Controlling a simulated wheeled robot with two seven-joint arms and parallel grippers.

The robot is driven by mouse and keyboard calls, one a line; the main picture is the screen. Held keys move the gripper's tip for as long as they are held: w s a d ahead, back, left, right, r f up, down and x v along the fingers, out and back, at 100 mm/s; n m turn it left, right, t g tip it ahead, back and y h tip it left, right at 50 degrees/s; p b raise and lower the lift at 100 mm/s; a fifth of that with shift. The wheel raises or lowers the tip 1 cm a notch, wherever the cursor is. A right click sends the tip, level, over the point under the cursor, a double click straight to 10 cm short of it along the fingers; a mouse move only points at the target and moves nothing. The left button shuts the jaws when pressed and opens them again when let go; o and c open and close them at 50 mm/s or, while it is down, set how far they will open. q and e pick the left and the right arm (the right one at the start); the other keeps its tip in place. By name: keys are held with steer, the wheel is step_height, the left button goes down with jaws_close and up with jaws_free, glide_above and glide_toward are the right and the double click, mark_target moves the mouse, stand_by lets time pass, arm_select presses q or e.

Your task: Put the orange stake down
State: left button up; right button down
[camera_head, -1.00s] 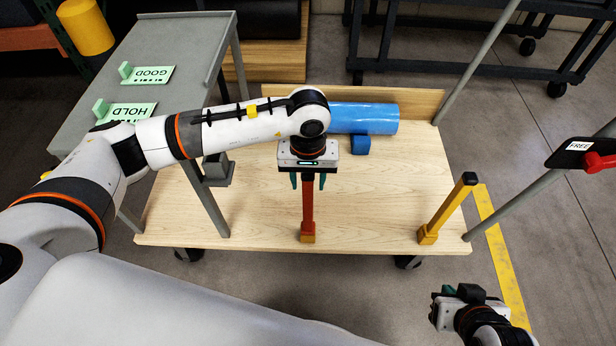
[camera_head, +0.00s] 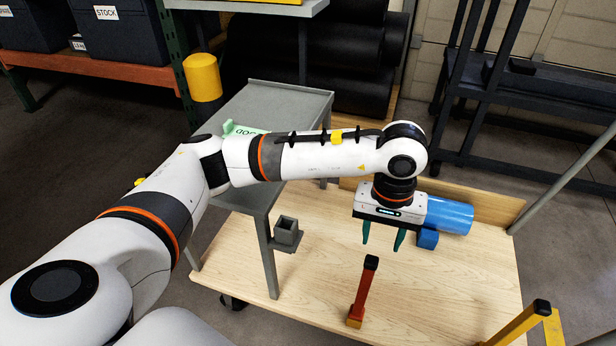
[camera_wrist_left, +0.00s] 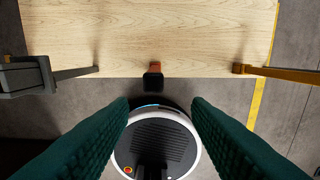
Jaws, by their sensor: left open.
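The orange stake (camera_head: 363,290), orange-red with a black cap and a yellow-orange foot, stands at the near edge of the wooden deck (camera_head: 440,290). In the left wrist view, the stake (camera_wrist_left: 154,72) is seen from above, cap towards me. My left gripper (camera_head: 382,245) is open and empty, with teal fingers pointing down, above and apart from the stake's cap. In the left wrist view, the open fingers (camera_wrist_left: 160,102) have nothing between them. My right gripper is not in view.
A yellow stake (camera_head: 524,323) stands at the deck's right side. A blue roll (camera_head: 449,215) lies at the back against a blue chock (camera_head: 428,239). A grey socket (camera_head: 287,234) is fixed to a leg of the grey table (camera_head: 290,103). The deck between is clear.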

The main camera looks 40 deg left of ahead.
arm_select(q)
steer(key=s+d+r+n+g+h, duration=0.1)
steer(key=s+d+g+h, duration=0.1)
steer(key=s+d+h, duration=0.35)
steer(key=s+d+r+n+g+h, duration=0.1)
steer(key=s+d+n+h, duration=0.15)
steer(key=d, duration=0.65)
steer(key=d+r+n+t+h, duration=0.4)
steer(key=r+n+h, duration=0.8)
steer(key=r+h, duration=0.15)
steer(key=w+a+f+n+t+y, duration=0.1)
steer(key=w+a+n+t+y, duration=0.45)
steer(key=n+t, duration=0.7)
steer(key=w+a+n+t+y, duration=0.4)
steer(key=a+n+t+y, duration=0.25)
steer(key=n, duration=1.05)
steer(key=a+f+n+g+y, duration=0.3)
steer(key=a+f+n+y, duration=0.6)
steer(key=f+n, duration=0.3)
steer(key=s+a+f+n+g, duration=0.2)
steer(key=s+f+n+g, duration=0.3)
steer(key=s+f, duration=0.4)
steer(key=s+a+f+n+g, duration=0.3)
steer(key=s+f+g, duration=0.5)
steer(key=s, duration=0.4)
steer(key=shift+s+a+f+n+y, duration=0.15)
steer(key=shift+a+f+n+y, duration=0.15)
steer(key=shift+f+n, duration=0.55)
